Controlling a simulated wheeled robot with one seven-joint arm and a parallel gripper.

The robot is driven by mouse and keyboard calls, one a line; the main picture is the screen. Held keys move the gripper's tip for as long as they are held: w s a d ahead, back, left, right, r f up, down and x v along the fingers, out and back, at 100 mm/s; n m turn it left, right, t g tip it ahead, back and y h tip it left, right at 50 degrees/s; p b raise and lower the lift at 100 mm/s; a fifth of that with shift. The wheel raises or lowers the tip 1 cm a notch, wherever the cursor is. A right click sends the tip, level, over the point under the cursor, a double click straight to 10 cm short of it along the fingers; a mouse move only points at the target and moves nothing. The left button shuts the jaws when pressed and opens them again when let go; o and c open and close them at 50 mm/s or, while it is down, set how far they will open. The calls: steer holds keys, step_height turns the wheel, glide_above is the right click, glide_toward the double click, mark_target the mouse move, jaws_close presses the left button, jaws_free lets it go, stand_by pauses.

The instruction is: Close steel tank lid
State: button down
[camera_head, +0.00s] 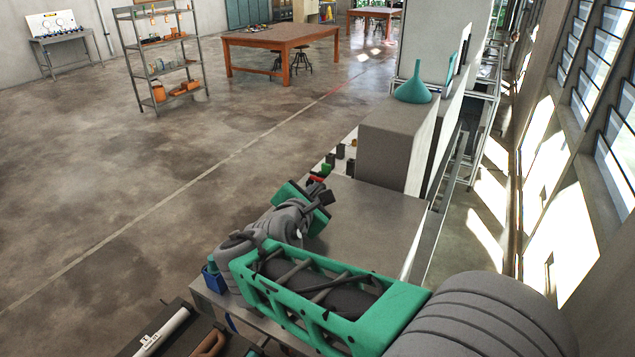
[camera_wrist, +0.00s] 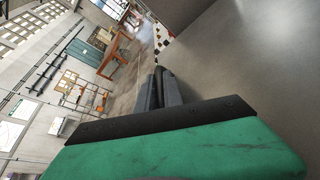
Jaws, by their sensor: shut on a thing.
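A grey metal box (camera_head: 395,150), which may be the steel tank, stands on the far part of a grey bench top (camera_head: 375,215). I cannot clearly make out its lid. My gripper (camera_head: 318,181) is over the left edge of the bench, to the near left of the box. In the wrist view, the dark fingers of my gripper (camera_wrist: 160,75) are close together, with the broad grey surface (camera_wrist: 245,75) to their right. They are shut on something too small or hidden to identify.
Small dark, red and green items (camera_head: 340,151) line the bench's left edge. A blue container (camera_head: 213,279) is at the near left. Open concrete floor (camera_head: 180,180) lies left, with shelves (camera_head: 165,68) and a wooden table (camera_head: 285,34) behind.

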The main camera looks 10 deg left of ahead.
steer(key=shift+f, duration=0.2)
steer(key=c, duration=1.8)
jaws_free()
steer(key=shift+o, duration=0.2)
steer(key=b+v, duration=0.2)
steer(key=v, duration=0.5)
steer(key=shift+s+r, duration=0.15)
steer(key=shift+s, duration=0.15)
